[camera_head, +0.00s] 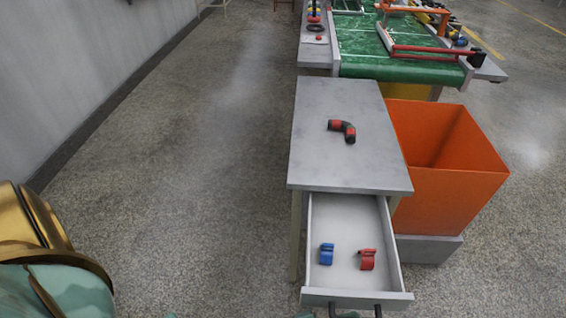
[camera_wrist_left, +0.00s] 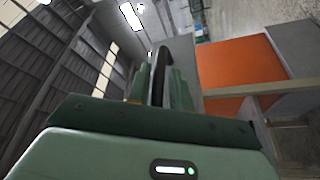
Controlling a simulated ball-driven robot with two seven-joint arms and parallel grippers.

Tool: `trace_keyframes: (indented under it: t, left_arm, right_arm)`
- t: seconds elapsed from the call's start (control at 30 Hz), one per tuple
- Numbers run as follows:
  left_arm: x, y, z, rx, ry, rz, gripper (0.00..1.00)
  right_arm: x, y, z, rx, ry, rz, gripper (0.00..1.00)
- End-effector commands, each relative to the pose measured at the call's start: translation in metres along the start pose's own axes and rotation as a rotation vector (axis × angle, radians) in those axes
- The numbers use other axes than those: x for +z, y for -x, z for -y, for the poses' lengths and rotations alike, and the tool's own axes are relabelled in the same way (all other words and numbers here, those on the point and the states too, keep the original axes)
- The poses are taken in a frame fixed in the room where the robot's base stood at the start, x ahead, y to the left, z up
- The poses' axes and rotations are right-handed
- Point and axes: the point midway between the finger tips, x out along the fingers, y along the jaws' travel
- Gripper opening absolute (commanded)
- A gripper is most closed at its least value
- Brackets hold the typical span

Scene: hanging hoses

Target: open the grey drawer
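The grey drawer (camera_head: 310,240) stands pulled well out of the grey table (camera_head: 340,165) in the head view. A blue clip-like part (camera_head: 326,254) and a red one (camera_head: 367,259) lie inside it. Its dark handle (camera_head: 377,311) is at the bottom edge of the head view, partly cut off. In the left wrist view, the dark curved handle (camera_wrist_left: 161,62) runs between the green fingers of my left gripper (camera_wrist_left: 160,88), which look closed on it. My right gripper is in neither view.
A black and red elbow hose piece (camera_head: 343,130) lies on the tabletop. An orange bin (camera_head: 450,165) stands right of the table. A green-topped conveyor (camera_head: 395,55) is behind. The floor to the left is clear.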

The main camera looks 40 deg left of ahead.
Motion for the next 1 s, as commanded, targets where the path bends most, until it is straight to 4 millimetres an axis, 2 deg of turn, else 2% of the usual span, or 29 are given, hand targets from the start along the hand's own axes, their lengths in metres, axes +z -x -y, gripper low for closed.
trace_keyframes:
  t: [0.3,0.5,0.7,1.0]
  left_arm:
    - [0.000,0.086,0.000,-0.005,-0.002,0.005,0.22]
    - [0.001,0.128,0.001,-0.005,-0.001,0.005,0.22]
    - [0.000,0.146,0.001,-0.004,-0.001,0.002,0.22]
    - [0.000,0.147,0.000,-0.003,0.000,0.002,0.22]
  right_arm:
    - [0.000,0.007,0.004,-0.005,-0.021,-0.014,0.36]
    - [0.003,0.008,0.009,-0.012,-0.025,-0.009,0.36]
    - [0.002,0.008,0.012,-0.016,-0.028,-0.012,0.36]
    - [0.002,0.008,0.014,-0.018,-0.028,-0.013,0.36]
